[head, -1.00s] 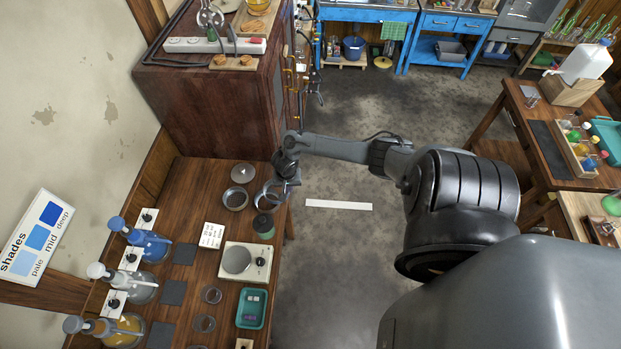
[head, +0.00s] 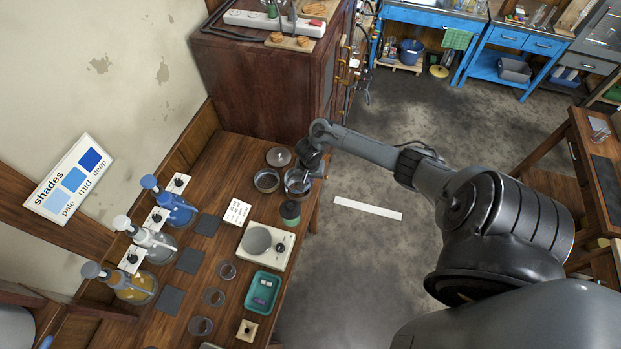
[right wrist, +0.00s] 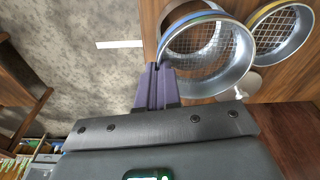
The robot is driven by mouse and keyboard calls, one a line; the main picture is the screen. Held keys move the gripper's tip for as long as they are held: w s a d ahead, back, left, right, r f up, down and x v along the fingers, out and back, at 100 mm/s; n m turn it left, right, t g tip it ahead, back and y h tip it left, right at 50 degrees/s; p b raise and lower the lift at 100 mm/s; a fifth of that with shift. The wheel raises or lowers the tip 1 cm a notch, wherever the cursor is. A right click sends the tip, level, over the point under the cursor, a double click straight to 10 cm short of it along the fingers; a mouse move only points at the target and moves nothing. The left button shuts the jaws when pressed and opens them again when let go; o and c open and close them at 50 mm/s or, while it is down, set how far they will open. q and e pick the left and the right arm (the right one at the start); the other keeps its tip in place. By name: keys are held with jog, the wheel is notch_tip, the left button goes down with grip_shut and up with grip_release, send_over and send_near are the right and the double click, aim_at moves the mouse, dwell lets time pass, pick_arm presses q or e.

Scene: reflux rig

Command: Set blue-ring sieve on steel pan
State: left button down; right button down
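My right gripper (right wrist: 155,85) has its purple fingers closed on the wall of the blue-ring sieve (right wrist: 235,82), a round metal sieve with a mesh and a blue band at its rim. In the head view the right gripper (head: 312,172) and this sieve (head: 297,184) are near the table's far right edge. A plain metal cylinder wall, apparently the steel pan (right wrist: 177,14), shows partly behind the sieve in the wrist view. Whether they touch cannot be told. A second mesh sieve with a yellowish rim (right wrist: 285,32) stands beside it, also in the head view (head: 266,181). My left gripper is not in view.
A round metal lid (head: 278,156) lies behind the sieves. A dark jar with a green band (head: 290,212) stands close in front. A scale (head: 275,258), a teal tray (head: 262,292) and several pump bottles occupy the table. A wooden cabinet (head: 265,90) rises behind.

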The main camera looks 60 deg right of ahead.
jog(key=shift+f, duration=0.15)
jog(key=shift+f, duration=0.1)
dwell(0.3)
jog(key=shift+f, duration=0.5)
jog(key=shift+f+p, duration=0.15)
jog(key=shift+p, duration=0.35)
jog(key=shift+p, duration=0.35)
jog(key=shift+f, duration=0.15)
